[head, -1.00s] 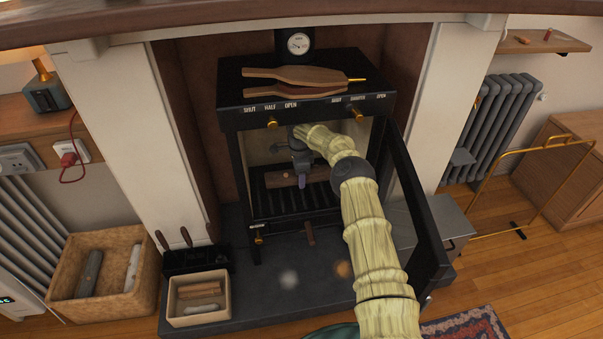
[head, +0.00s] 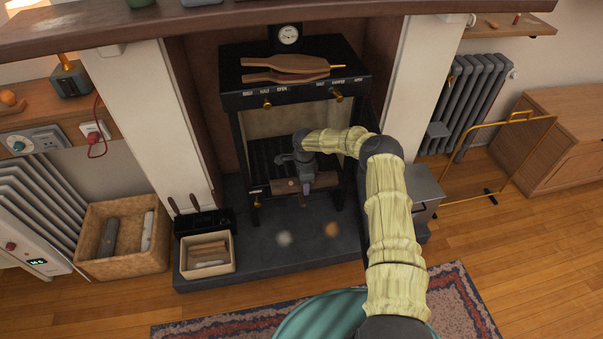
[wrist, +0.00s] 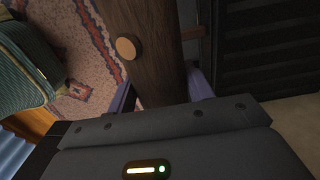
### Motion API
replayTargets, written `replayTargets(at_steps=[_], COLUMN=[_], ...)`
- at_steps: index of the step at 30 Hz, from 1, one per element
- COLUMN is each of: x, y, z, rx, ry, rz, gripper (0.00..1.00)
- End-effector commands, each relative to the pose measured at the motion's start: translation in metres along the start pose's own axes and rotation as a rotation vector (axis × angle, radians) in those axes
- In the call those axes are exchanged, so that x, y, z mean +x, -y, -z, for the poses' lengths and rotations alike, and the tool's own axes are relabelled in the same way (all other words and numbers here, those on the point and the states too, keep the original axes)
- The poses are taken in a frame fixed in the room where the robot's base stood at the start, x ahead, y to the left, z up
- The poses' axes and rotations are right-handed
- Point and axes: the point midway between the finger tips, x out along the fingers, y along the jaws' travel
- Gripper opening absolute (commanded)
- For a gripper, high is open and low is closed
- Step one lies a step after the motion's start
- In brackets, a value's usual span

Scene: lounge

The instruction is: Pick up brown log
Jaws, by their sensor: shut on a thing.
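The brown log (head: 325,180) is dark wood and lies crosswise in my gripper (head: 306,186), at the front opening of the black stove (head: 238,150). In the wrist view the log (wrist: 155,45), with a pale round knot on its side, runs between the two purple fingers of my gripper (wrist: 162,92). The fingers are shut on it. In the head view my wrist covers the log's middle. Whether the log touches the stove's front edge is hard to tell.
A dark hearth slab (head: 300,262) lies below. A wicker basket (head: 128,262) with logs and a small box (head: 207,268) with sticks stand at the left. Bellows (head: 287,70) lie on the stove top. A patterned rug (head: 455,300) and bare floor are in front.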

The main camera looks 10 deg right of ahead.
Motion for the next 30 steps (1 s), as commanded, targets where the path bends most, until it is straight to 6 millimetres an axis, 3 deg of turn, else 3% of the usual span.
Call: replayTargets(at_steps=[9, 22, 26, 30], x=[0.0, -0.003, -0.017, -0.047], y=[-0.003, -0.003, -0.005, -0.011], z=[-0.017, -0.015, -0.013, -0.011], rx=[-0.024, -0.026, -0.054, -0.131], ry=[0.001, 0.0, -0.001, -0.004], rz=[0.001, 0.002, 0.003, 0.005], gripper=[0.16, 0.16, 0.16, 0.16])
